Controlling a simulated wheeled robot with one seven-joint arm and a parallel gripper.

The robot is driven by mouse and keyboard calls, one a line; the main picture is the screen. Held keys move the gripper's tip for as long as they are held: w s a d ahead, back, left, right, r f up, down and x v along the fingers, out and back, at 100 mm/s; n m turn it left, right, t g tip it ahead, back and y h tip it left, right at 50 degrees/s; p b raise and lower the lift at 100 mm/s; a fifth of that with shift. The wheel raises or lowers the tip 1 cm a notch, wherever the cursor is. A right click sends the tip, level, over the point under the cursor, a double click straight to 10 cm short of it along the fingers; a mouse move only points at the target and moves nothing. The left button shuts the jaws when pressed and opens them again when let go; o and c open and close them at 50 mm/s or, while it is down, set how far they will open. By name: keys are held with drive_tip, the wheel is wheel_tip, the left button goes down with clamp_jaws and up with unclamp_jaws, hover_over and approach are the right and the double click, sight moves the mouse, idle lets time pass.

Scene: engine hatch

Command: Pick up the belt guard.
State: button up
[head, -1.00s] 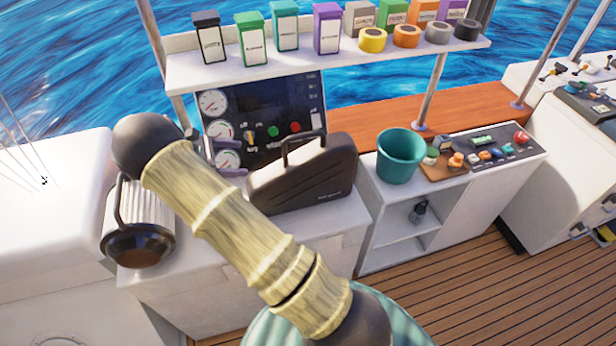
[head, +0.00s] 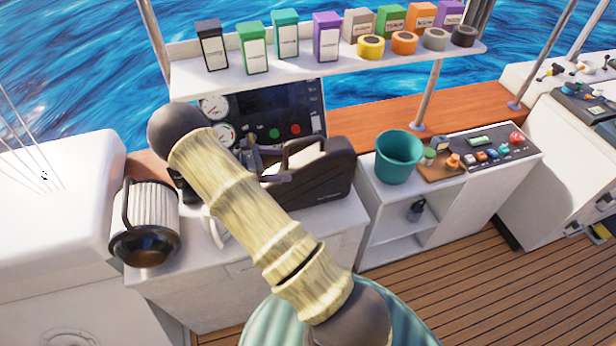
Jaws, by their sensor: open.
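The belt guard appears to be the dark case-like cover with a raised handle and a pale upper face (head: 325,178). It stands on the white counter in front of the gauge panel. My gripper (head: 270,164) is at the guard's left end, close to the left foot of its handle. Its jaws are open, and no part of the guard is clearly between them. I cannot tell whether they touch it. My arm and gripper hide the guard's left part.
A white ribbed filter with a dark base (head: 150,215) stands left on the counter. A teal bucket (head: 399,158) and a control panel (head: 485,150) are to the right. The gauge panel (head: 285,115) is behind.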

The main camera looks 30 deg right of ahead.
sight(292, 166)
drive_tip(key=shift+d, duration=0.15)
drive_tip(key=p+x, duration=0.3)
drive_tip(key=x, duration=0.1)
drive_tip(key=shift+s+d+f, duration=0.1)
drive_tip(key=shift+d+f, duration=0.05)
drive_tip(key=shift+f, duration=0.05)
drive_tip(key=shift+d+f, duration=0.25)
drive_tip(key=shift+d, duration=0.1)
clamp_jaws()
idle(0.5)
